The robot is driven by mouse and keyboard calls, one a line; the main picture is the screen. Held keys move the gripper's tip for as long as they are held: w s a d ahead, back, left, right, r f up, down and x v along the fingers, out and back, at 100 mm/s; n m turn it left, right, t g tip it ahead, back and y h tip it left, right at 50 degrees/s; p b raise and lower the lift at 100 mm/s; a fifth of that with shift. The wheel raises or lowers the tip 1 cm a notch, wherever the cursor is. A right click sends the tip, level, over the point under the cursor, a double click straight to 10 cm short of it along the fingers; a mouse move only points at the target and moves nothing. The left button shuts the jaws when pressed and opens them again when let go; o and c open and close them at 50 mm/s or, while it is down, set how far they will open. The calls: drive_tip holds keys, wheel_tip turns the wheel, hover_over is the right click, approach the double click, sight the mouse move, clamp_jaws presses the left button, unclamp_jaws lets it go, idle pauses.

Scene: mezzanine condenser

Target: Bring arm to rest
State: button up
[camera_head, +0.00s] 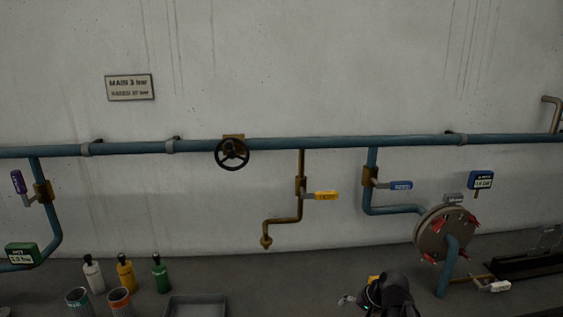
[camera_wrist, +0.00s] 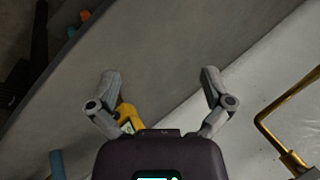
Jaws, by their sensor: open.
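My gripper (camera_wrist: 160,78) is open in the wrist view, its two grey fingers spread wide with nothing between them. Grey floor shows beyond the fingers. A yellow object (camera_wrist: 128,118) with a small pale face shows just behind the left finger; I cannot tell whether it touches the finger. In the head view, my dark arm end (camera_head: 388,292) is low at the bottom, right of centre, in front of the floor and below the pipes. A small yellow patch shows beside it.
A blue pipe (camera_head: 330,143) with a black handwheel (camera_head: 232,153) runs along the wall. A yellow-handled valve (camera_head: 326,195), a blue-handled valve (camera_head: 400,185) and a round flanged vessel (camera_head: 443,233) stand right. Bottles (camera_head: 126,273) and a grey tray (camera_head: 197,306) are at lower left.

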drive_tip(key=s+a+f+n+g+h, duration=0.2)
drive_tip(key=s+a+n+g+h, duration=0.1)
drive_tip(key=s, duration=0.5)
drive_tip(key=shift+a+f+n+g+h, duration=0.2)
drive_tip(key=shift+a+n+g+h, duration=0.2)
drive_tip(key=shift+n+h, duration=0.45)
drive_tip(key=shift+w, duration=0.1)
idle(1.3)
